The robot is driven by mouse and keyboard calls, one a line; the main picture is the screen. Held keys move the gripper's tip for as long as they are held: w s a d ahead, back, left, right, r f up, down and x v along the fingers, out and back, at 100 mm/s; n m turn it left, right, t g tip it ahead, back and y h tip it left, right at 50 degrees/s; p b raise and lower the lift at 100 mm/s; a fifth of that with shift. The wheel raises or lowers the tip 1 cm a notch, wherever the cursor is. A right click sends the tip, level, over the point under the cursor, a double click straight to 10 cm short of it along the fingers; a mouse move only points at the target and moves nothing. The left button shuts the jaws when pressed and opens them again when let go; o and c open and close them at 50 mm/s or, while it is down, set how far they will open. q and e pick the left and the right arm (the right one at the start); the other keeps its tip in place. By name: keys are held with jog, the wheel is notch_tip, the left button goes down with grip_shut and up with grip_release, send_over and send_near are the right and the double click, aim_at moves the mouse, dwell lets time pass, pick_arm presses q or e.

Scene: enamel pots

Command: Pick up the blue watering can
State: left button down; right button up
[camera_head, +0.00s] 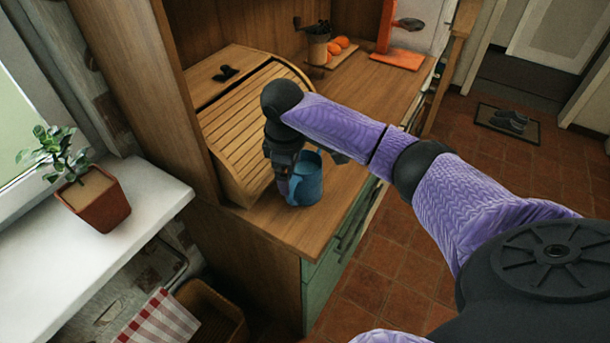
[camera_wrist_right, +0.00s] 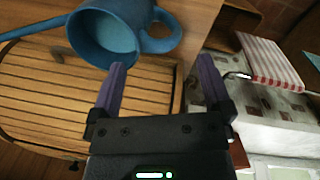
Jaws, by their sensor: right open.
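The blue watering can (camera_head: 309,181) stands upright on the wooden counter beside the roll-top box, near the counter's front end. In the right wrist view the can (camera_wrist_right: 104,38) shows its open top, a long spout pointing left and a loop handle (camera_wrist_right: 172,31) on the right. My right gripper (camera_head: 287,184) points down at the can's left side and partly covers it. Contact with the can cannot be told. My left gripper is out of view.
A slatted wooden roll-top box (camera_head: 240,118) stands close beside my right gripper. Farther back are a utensil pot (camera_head: 318,48), oranges (camera_head: 341,43) and an orange stand (camera_head: 398,60). A potted plant (camera_head: 95,205) sits on the white sill at left.

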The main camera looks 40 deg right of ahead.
aim_at(292, 190)
jog(key=f, duration=0.2)
jog(key=f+b, duration=0.1)
jog(key=f, duration=0.2)
jog(key=f+b, duration=0.1)
jog(key=f, duration=0.1)
jog(key=shift+w+d+f, duration=0.2)
jog(key=shift+w+d, duration=0.05)
jog(key=shift+r, duration=0.1)
jog(key=shift+c, duration=0.3)
grip_shut()
